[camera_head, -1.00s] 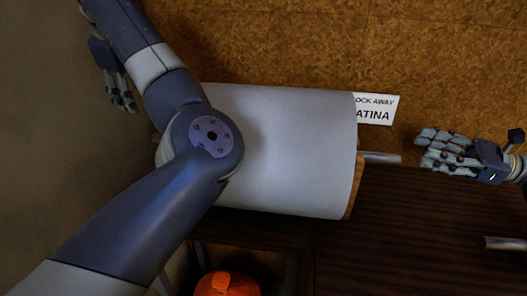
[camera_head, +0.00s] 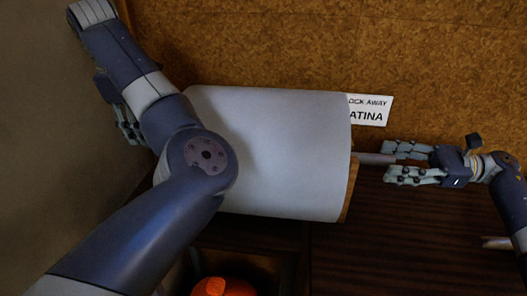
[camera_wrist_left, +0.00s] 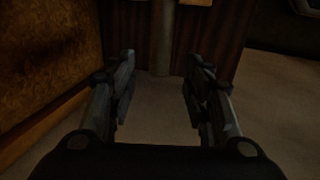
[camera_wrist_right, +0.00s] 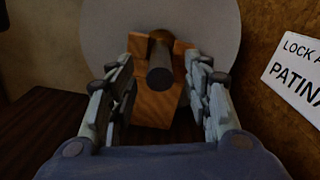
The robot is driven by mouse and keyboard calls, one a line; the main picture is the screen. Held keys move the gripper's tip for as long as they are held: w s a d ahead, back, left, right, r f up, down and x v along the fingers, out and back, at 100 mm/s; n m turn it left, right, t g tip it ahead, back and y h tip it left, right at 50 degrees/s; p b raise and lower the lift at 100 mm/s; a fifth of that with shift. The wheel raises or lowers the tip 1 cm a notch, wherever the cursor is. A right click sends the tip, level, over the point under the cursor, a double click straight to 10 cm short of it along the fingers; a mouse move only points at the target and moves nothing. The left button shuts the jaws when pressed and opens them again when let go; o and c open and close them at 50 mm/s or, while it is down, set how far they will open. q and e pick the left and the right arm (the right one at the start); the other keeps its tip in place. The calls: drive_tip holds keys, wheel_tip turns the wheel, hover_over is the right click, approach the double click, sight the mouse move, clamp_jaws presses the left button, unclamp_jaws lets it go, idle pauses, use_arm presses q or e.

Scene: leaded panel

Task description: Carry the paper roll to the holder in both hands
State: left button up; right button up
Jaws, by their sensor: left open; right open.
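The paper roll (camera_head: 285,150) is a large pale cylinder lying sideways in the middle of the head view, its left part hidden behind my left arm. A grey rod (camera_head: 372,159) sticks out of its right end. In the right wrist view the roll's round end (camera_wrist_right: 205,22) stands behind a wooden block (camera_wrist_right: 155,105), and the rod's tip (camera_wrist_right: 159,75) points at the camera. My right gripper (camera_head: 388,162) is open with its fingers on either side of the rod's end. My left gripper (camera_head: 138,138) is open beyond the roll's left end; its fingers (camera_wrist_left: 158,85) show a grey rod between and ahead of them.
A cork wall (camera_head: 430,60) with a white sign (camera_head: 370,109) stands behind. A dark wooden surface (camera_head: 400,235) lies below right. An orange object (camera_head: 225,287) sits in a dark opening beneath the roll. Another rod end (camera_head: 496,243) shows at the right edge.

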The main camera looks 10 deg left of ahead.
sight(369, 156)
use_arm(q)
drive_tip(key=x, duration=0.6)
use_arm(e)
drive_tip(key=a, duration=0.6)
use_arm(q)
clamp_jaws()
use_arm(e)
clamp_jaws()
use_arm(q)
drive_tip(key=shift+w+r, duration=0.1)
drive_tip(key=shift+r, duration=0.1)
use_arm(e)
drive_tip(key=shift+r, duration=0.3)
drive_tip(key=shift+w, duration=0.15)
